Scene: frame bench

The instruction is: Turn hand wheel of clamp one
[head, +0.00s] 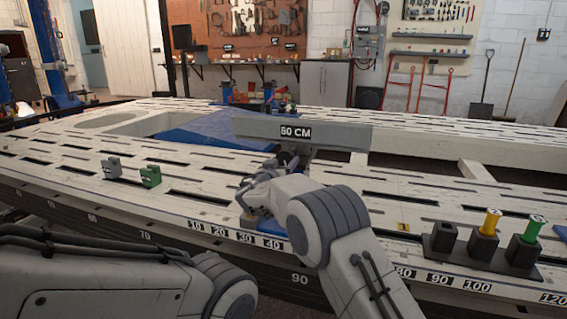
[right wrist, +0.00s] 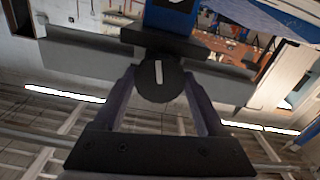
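In the right wrist view a dark round hand wheel (right wrist: 149,92) with an upright white mark sits below a blue clamp body (right wrist: 170,18). My right gripper (right wrist: 160,78) has one finger on each side of the wheel, both meeting its rim. In the head view my right gripper (head: 287,160) is at the front of the bench, just under the grey bar (head: 345,135) marked with a CM label. The wheel is hidden there by the gripper and arm; a bit of blue base shows beside them. My left gripper is out of view; only its arm shows.
The slotted bench (head: 200,195) spreads across the view. A grey block (head: 111,167) and a green block (head: 150,176) stand on it at left. A dark holder (head: 465,262) with a yellow piece (head: 491,222) and a green piece (head: 534,228) stands at front right.

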